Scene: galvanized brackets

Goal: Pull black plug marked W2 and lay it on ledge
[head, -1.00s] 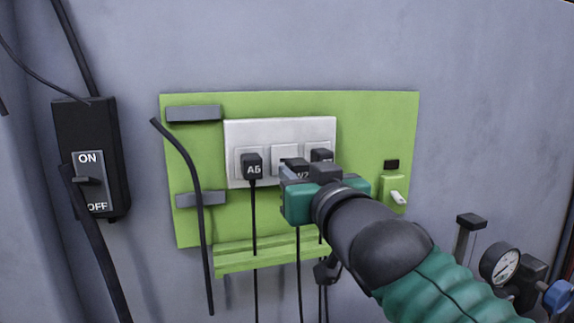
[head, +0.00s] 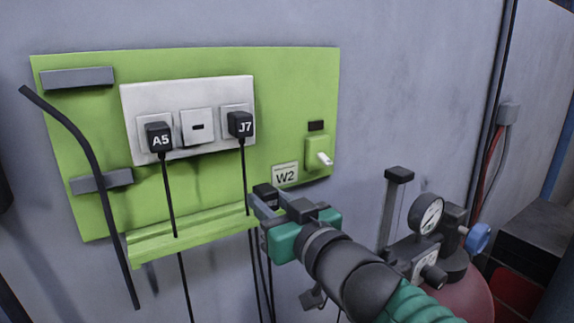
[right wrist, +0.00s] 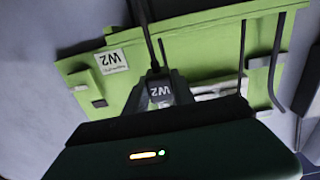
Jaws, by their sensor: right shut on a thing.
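The black plug marked W2 (right wrist: 160,91) is between the fingers of my right gripper (right wrist: 160,100), its cord running up in the right wrist view. In the head view my right gripper (head: 267,205) holds the dark plug (head: 264,190) near the right end of the green ledge (head: 187,237), below the sockets. I cannot tell if the plug touches the ledge. The middle socket (head: 198,127) is empty. My left gripper is not in view.
Plugs A5 (head: 160,138) and J7 (head: 240,124) sit in the outer sockets, cords hanging past the ledge. A W2 label (head: 285,175) and a small switch (head: 322,156) are at the panel's lower right. A gauge (head: 429,213) stands at right.

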